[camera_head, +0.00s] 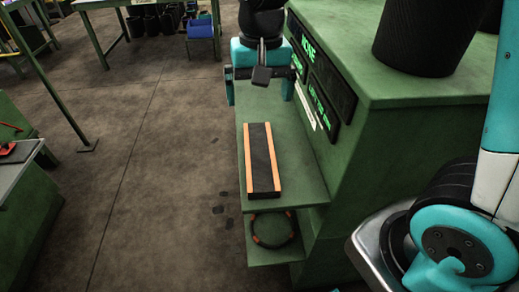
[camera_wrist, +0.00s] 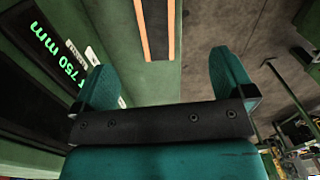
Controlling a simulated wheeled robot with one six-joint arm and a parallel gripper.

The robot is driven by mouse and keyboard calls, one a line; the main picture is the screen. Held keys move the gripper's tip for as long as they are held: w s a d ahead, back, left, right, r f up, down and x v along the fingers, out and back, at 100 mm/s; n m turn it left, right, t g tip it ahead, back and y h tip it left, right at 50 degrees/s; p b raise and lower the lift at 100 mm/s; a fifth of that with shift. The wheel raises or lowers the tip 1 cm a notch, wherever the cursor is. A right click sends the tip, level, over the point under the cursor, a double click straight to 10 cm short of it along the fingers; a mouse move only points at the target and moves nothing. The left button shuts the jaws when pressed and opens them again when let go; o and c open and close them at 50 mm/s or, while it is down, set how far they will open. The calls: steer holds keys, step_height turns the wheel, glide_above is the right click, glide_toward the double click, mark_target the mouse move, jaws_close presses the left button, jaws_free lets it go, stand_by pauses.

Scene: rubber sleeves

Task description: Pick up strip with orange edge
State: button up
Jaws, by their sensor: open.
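The strip with orange edges (camera_head: 262,160) is a long, flat, dark piece with an orange band along each long side. It lies on the green upper shelf (camera_head: 300,178), lengthwise away from the head camera. In the wrist view the strip (camera_wrist: 155,25) shows at the top, between the fingers, and runs out of the frame. My teal gripper (camera_head: 259,95) is beyond the strip's far end in the head view, apart from it. In the wrist view the fingers of my gripper (camera_wrist: 163,70) are spread wide with nothing between them.
A dark round piece with orange marks (camera_head: 272,230) lies on the lower shelf. A green cabinet with a dark display (camera_head: 325,90) stands to the right of the shelf, with a large black cylinder (camera_head: 425,35) on top. Floor (camera_head: 150,180) is clear to the left.

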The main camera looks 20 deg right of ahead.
steer(key=w+f+m, duration=0.1)
steer(key=w+f, duration=0.1)
glide_above(260, 158)
step_height(260, 158, down, 10)
steer(key=shift+a+r+p, duration=0.1)
steer(key=shift+p, duration=0.2)
steer(key=shift+f+p, duration=0.45)
steer(key=shift+f, duration=2.6)
steer(key=c, duration=1)
steer(key=shift+o, duration=0.2)
steer(key=shift+r, duration=0.1)
